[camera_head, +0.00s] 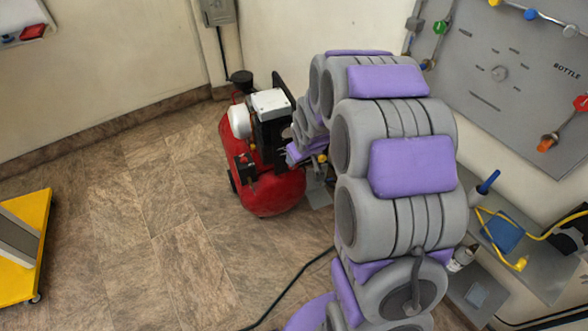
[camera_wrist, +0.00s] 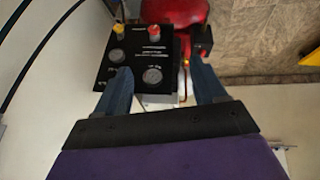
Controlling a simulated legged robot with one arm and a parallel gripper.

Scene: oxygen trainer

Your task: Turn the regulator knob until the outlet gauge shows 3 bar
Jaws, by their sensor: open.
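In the wrist view a black panel (camera_wrist: 135,50) carries a yellow knob (camera_wrist: 118,30) and a red knob (camera_wrist: 154,31). Two round gauges (camera_wrist: 152,76) and (camera_wrist: 117,56) sit on it; their needles and labels are too small to read. I cannot tell which knob is the regulator's or which gauge is the outlet's. My gripper (camera_wrist: 160,68) is open, its two blue fingers apart in front of the panel with nothing held between them. The left finger overlaps the panel near the gauges. In the head view my arm hides most of the panel and the fingers.
A red compressor tank (camera_head: 272,190) with a white-topped unit (camera_head: 268,102) stands on the tiled floor. A yellow cart (camera_head: 25,240) is at far left. A grey wall board (camera_head: 500,100) and a shelf with tools are at right. A black cable crosses the floor.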

